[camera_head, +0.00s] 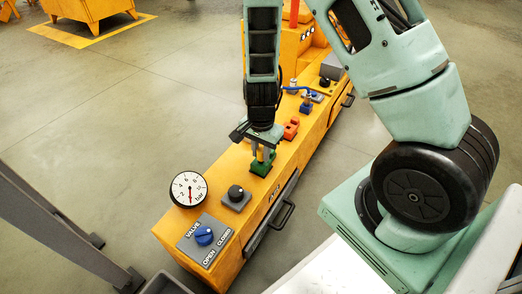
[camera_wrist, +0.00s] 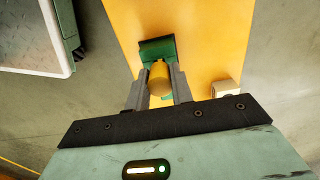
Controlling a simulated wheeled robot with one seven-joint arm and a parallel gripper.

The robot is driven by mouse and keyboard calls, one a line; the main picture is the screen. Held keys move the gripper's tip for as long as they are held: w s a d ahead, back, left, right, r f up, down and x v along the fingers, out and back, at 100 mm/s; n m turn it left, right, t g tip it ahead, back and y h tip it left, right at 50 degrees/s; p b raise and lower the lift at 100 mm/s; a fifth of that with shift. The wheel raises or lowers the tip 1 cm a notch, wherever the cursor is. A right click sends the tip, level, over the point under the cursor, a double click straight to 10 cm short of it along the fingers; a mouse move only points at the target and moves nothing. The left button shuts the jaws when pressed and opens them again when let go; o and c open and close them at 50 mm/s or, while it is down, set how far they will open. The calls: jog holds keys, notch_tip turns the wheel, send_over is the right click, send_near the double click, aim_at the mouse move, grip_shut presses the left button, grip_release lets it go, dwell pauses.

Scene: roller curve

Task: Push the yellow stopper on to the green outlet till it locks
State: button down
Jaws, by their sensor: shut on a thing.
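The yellow stopper (camera_wrist: 159,77) is a small cylinder between the two fingers of my gripper (camera_wrist: 159,85) in the wrist view. My gripper is shut on it. The green outlet (camera_wrist: 157,47) lies just past the stopper on the orange surface in the wrist view. In the head view my gripper (camera_head: 263,154) points down over the green outlet (camera_head: 262,166), with a bit of the yellow stopper (camera_head: 260,155) showing between the fingers. The stopper is right at the outlet. I cannot tell whether the two touch or how far they are joined.
The long orange bench (camera_head: 215,170) carries a pressure gauge (camera_head: 188,189), a black knob (camera_head: 236,194) and a blue valve knob (camera_head: 204,236) near its front end. A red fitting (camera_head: 291,128) and blue fitting (camera_head: 306,106) stand behind the outlet. A black handle (camera_head: 283,215) juts from its side.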

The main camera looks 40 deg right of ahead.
jog(key=shift+f+b, duration=0.5)
jog(key=shift+f, duration=0.3)
jog(key=c, duration=1.1)
grip_release()
jog(key=shift+c, duration=0.2)
notch_tip(320, 180, up, 18)
jog(key=p, duration=1)
jog(key=shift+f, duration=0.25)
